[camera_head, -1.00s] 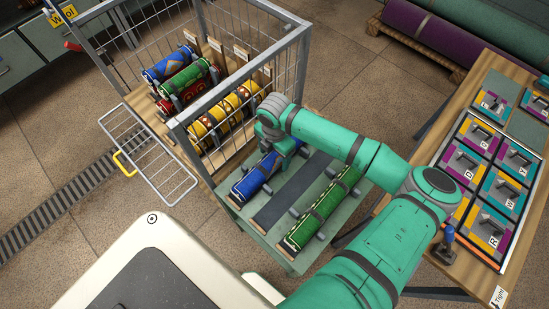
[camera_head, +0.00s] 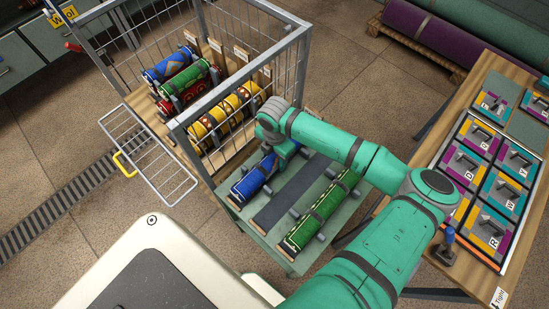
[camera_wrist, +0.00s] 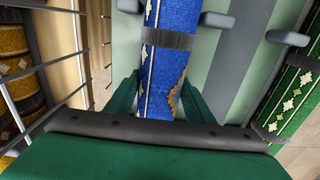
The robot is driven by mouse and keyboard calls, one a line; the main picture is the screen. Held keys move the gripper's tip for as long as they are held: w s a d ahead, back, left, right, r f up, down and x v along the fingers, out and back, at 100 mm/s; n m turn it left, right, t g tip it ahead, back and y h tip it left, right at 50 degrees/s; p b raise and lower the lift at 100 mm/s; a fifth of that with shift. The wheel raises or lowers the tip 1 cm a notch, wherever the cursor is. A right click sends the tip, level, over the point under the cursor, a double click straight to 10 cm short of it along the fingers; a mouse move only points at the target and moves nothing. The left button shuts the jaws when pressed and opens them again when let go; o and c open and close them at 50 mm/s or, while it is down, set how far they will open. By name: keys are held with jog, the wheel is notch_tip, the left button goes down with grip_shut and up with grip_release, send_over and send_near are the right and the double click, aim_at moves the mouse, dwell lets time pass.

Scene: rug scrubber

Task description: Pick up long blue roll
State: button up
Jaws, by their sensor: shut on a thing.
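The long blue roll (camera_head: 254,177) lies on the left side of the green bench top (camera_head: 281,242), with a grey band around it. In the wrist view the blue roll (camera_wrist: 175,72) runs up the middle, between the two green fingers of my gripper (camera_wrist: 158,100). My gripper is shut on the roll. In the head view my wrist hides the roll's far end and the fingers. I cannot tell whether the roll is lifted off the bench.
A long green roll (camera_head: 320,212) lies on the bench's right side. A wire cage cart (camera_head: 300,75) with yellow rolls (camera_head: 228,113), a blue, a green and a red roll stands close to the left. A table with lettered panels (camera_head: 487,170) stands at the right.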

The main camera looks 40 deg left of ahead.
aim_at(274, 155)
notch_tip(274, 155, up, 18)
jog(key=shift+f, duration=0.25)
